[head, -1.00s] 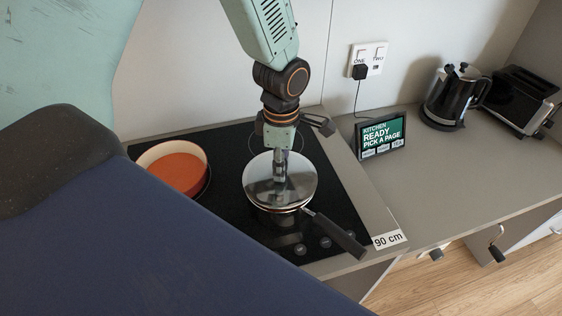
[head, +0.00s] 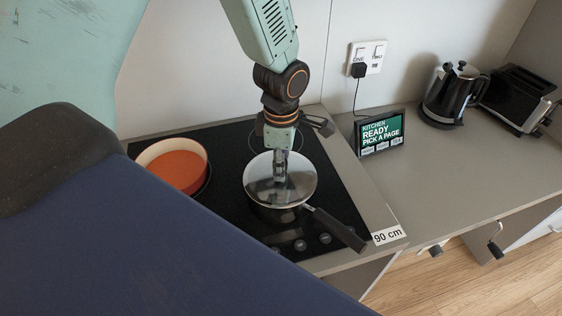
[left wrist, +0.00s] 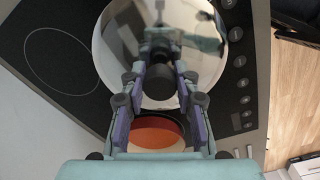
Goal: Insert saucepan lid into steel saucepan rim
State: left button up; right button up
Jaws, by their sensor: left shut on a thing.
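The shiny round saucepan lid (head: 258,182) lies level over the steel saucepan (head: 280,215) on the black hob. The pan's dark handle (head: 338,229) points to the lower right. My left gripper (head: 280,172) points straight down at the lid's centre and is shut on its knob. The lid also fills the upper middle of the left wrist view (left wrist: 118,70), between and beyond my gripper's fingers (left wrist: 160,72). The lid covers the pan's opening, and its edge is at or very near the rim. I cannot tell whether it is fully seated. My right gripper is out of view.
An orange pan (head: 178,170) stands on the hob (head: 228,150) to the left. A small screen (head: 380,134), a kettle (head: 452,92) and a toaster (head: 519,98) stand on the counter to the right. Knobs line the hob's front. The counter between screen and front edge is clear.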

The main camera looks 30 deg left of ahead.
pick_arm(q)
jog(key=shift+a+f, duration=0.1)
jog(key=shift+f, duration=0.25)
jog(key=o, duration=1.1)
jog(key=shift+r, duration=0.1)
jog(key=shift+c, duration=0.2)
jog(key=shift+o, duration=0.4)
notch_tip(320, 180, up, 12)
